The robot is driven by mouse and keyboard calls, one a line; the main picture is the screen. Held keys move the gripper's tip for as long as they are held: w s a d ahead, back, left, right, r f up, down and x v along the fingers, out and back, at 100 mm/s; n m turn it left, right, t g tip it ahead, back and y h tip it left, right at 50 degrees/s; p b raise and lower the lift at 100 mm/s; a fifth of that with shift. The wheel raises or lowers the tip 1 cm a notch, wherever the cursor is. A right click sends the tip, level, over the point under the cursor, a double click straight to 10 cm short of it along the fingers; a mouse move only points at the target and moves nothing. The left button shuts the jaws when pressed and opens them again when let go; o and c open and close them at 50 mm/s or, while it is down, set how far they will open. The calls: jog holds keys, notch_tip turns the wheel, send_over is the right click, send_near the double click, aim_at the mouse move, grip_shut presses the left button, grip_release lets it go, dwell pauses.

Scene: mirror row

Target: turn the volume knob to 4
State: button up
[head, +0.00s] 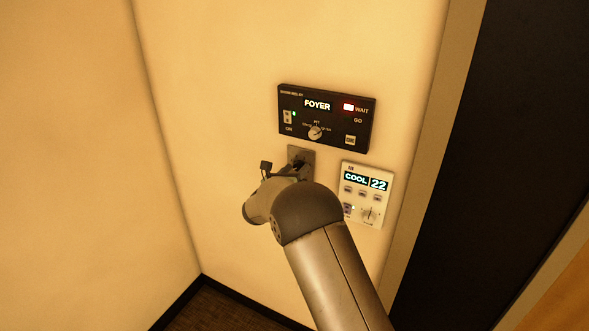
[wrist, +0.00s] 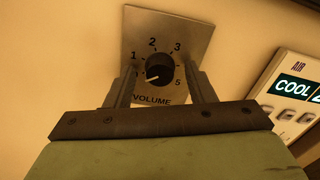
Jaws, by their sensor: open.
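The volume knob (wrist: 160,68) is a round black knob on a square metal plate (wrist: 186,27) marked VOLUME. Its white pointer line points down and left, below the 1. The marks 1, 2, 3 and 5 show; the place between 3 and 5 is hidden by the right finger. My gripper (wrist: 161,74) is open, with one finger on each side of the knob; I cannot tell whether either touches it. In the head view the plate (head: 308,154) is partly covered by my gripper and the knob is hidden.
A black panel (head: 355,98) reading FOYER, with a lit WAIT lamp and its own knob (head: 315,132), is just above the plate. A white AIR panel (head: 383,192) reading COOL 22 is close by on the right. The wall to the left is bare.

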jog(key=c, duration=1)
jog(key=shift+o, duration=0.2)
jog(key=shift+f+b, duration=0.1)
jog(key=shift+b, duration=0.2)
